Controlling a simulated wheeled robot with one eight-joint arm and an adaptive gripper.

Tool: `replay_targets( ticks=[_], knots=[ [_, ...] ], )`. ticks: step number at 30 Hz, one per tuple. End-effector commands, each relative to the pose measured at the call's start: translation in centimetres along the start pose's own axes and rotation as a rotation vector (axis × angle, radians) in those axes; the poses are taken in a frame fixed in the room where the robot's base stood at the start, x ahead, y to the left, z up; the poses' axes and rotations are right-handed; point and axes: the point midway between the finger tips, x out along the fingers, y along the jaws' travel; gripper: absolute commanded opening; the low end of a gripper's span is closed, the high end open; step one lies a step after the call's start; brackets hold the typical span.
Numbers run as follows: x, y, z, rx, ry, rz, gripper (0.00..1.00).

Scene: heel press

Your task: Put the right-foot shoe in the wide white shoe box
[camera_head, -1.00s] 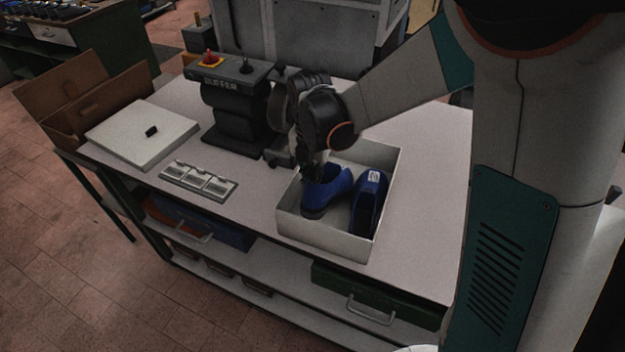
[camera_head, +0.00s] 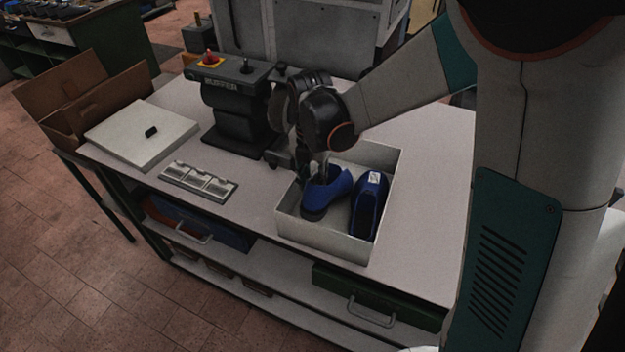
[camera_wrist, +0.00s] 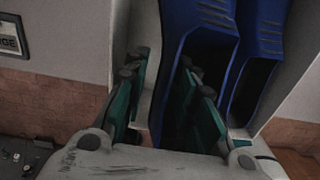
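The white shoe box (camera_head: 325,240) stands open on the bench with two blue shoes inside. The left blue shoe (camera_head: 323,198) sits in the left part, somewhat skewed. The other blue shoe (camera_head: 368,210), with a white label, lies beside it along the right wall. My gripper (camera_head: 321,172) is low over the far end of the left shoe. In the wrist view my gripper (camera_wrist: 162,70) has its fingers apart around the side wall of the near blue shoe (camera_wrist: 200,20), one finger at its opening. A pale gap shows between the left finger and the shoe wall.
A black buffer machine (camera_head: 235,105) stands behind and left of the box. A metal tray (camera_head: 198,182) lies in front of it. A flat white box or lid (camera_head: 140,145) with a small black object and an open cardboard box (camera_head: 105,105) are farther left. The bench right of the box is clear.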

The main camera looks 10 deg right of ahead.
Motion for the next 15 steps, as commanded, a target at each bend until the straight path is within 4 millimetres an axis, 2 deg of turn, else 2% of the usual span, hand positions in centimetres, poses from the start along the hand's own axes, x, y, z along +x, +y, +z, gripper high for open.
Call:
replay_targets(
  ticks=[9,15],
  knots=[
    [-6.2,-0.1,-0.1,0.0,0.0,-0.001,0.25],
    [-9.6,-0.1,0.0,0.0,0.0,-0.001,0.25]
  ],
)
